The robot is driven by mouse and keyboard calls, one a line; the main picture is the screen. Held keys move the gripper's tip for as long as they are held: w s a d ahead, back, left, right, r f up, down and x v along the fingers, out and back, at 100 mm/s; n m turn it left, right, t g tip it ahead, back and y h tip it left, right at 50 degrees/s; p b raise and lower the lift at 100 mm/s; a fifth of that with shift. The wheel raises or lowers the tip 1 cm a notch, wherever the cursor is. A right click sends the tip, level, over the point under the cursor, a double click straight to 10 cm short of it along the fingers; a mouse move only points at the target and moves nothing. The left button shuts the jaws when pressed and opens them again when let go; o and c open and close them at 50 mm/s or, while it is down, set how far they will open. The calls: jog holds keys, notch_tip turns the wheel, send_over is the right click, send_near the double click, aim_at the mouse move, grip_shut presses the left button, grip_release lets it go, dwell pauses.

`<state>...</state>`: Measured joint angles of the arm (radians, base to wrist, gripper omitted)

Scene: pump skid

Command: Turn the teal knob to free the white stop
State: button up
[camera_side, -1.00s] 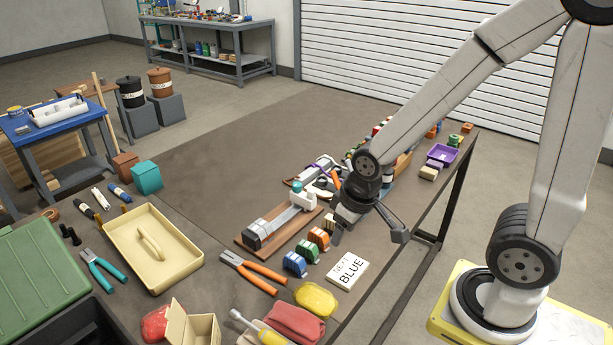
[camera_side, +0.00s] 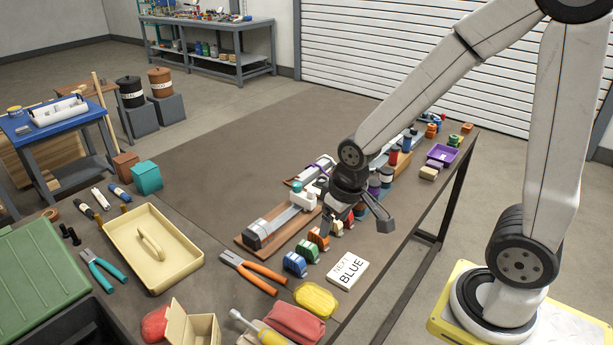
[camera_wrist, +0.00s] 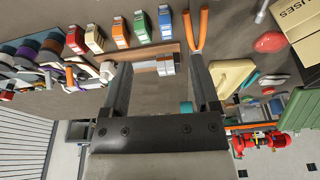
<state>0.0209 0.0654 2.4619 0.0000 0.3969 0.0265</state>
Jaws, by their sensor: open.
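The teal knob (camera_side: 297,187) stands on a white block (camera_side: 304,200) at the right end of a grey rail on a brown wooden board (camera_side: 246,238), in the side view. I cannot tell for certain which white part is the stop. My gripper (camera_side: 331,222) hangs just right of the white block, above the row of coloured blocks, apart from the knob. In the wrist view my gripper (camera_wrist: 160,62) shows two dark fingers spread wide with nothing held between them. The board's end shows beyond them. I cannot clearly make out the knob there.
Blue (camera_side: 295,263), green (camera_side: 307,250) and orange blocks stand in a row in front of the board. A card reading "NEXT BLUE" (camera_side: 347,270), orange-handled pliers (camera_side: 254,272) and a cream tray (camera_side: 190,262) lie nearby. Table behind the board is clear.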

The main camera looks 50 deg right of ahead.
jog(key=w+d+m, duration=0.2)
jog(key=w+d, duration=0.1)
jog(key=w, duration=0.5)
jog(key=m+g, duration=0.2)
jog(key=m, duration=0.4)
send_near(297, 184)
jog(key=shift+a+f, duration=0.35)
jog(key=shift+a, duration=0.25)
jog(key=shift+w+d+f, duration=0.2)
jog(key=shift+d+f, duration=0.1)
jog(key=shift+d, duration=0.4)
jog(key=shift+f, duration=0.1)
jog(key=shift+f, duration=3.8)
jog(key=shift+c, duration=0.2)
grip_shut()
